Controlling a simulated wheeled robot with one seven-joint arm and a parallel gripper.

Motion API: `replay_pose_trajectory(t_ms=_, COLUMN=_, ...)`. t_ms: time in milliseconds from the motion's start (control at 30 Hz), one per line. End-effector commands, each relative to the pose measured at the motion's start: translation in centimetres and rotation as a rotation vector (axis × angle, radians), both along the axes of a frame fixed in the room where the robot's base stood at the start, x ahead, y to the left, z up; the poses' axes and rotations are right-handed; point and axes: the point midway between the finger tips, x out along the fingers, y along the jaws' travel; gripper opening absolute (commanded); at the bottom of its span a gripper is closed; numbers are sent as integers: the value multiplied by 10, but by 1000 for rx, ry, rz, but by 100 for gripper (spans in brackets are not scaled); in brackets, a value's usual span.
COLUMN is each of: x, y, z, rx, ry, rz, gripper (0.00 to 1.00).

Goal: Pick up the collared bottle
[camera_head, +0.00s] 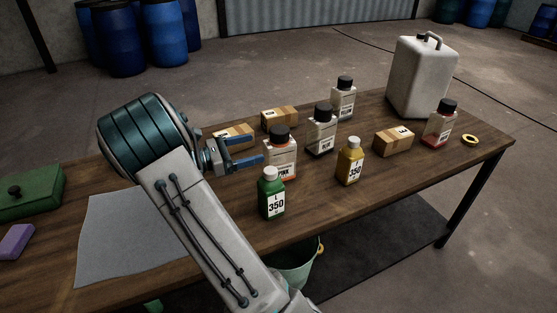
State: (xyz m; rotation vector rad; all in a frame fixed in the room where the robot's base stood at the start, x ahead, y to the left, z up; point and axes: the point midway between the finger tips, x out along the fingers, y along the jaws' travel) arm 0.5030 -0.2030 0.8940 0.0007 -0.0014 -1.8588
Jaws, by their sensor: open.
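My gripper (258,148) is open, its two blue fingers pointing right towards a clear black-capped bottle (281,158) labelled with what looks like "PINK". Whether the fingers reach around its neck or stop short of it, I cannot tell. Two similar black-capped bottles stand behind it, one at centre (321,136) and one farther back (343,103). A red-filled black-capped bottle (439,127) stands at the right. A green bottle (271,196) and a yellow bottle (350,163), both marked 350, stand in front. I cannot make out which bottle has a collar.
Small cardboard boxes (393,141) stand among the bottles on the wooden table (330,203). A white jerrycan (420,80) stands at the back right, near a yellow ring (470,140). A grey sheet (125,240), a green case (30,195) and a purple block (15,241) lie left.

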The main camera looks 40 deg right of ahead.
Motion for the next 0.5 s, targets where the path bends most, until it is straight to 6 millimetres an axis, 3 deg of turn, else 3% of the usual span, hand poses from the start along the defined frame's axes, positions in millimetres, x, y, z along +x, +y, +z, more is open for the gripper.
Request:
replay_pose_trajectory(t_ms=200, x=-11, y=-35, z=-1, rx=0, ry=1, rz=-3, gripper=82)
replay_pose_trajectory(t_ms=500, x=-14, y=-54, z=-3, rx=0, ry=1, rz=-3, gripper=82)
